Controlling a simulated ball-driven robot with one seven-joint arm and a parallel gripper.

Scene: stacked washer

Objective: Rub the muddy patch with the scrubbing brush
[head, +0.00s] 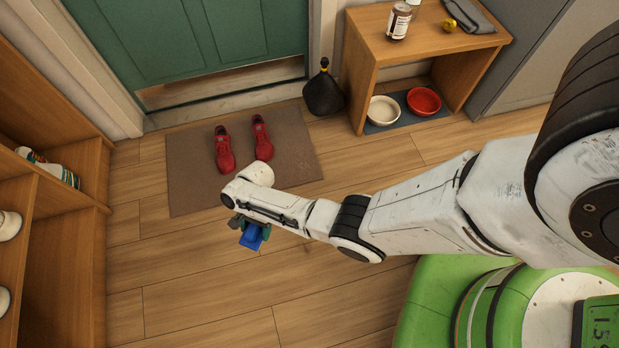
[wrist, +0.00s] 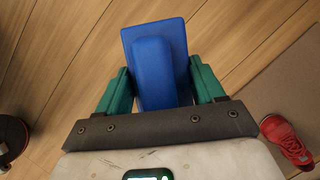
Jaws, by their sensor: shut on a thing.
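My gripper (wrist: 160,92) is shut on the blue scrubbing brush (wrist: 156,62), with a green finger on each side of its raised back. In the head view the brush (head: 252,236) hangs below my gripper (head: 243,226), over the wooden floor just in front of the doormat. I cannot tell how far it is above the floor. The brush's underside is hidden in both views.
A brown doormat (head: 195,180) with two red shoes (head: 224,150) lies before the green door (head: 190,35). A black bag (head: 323,93) stands beside a wooden bench (head: 362,75) with two bowls under it. A shoe shelf (head: 88,160) is at left. Floor in front is clear.

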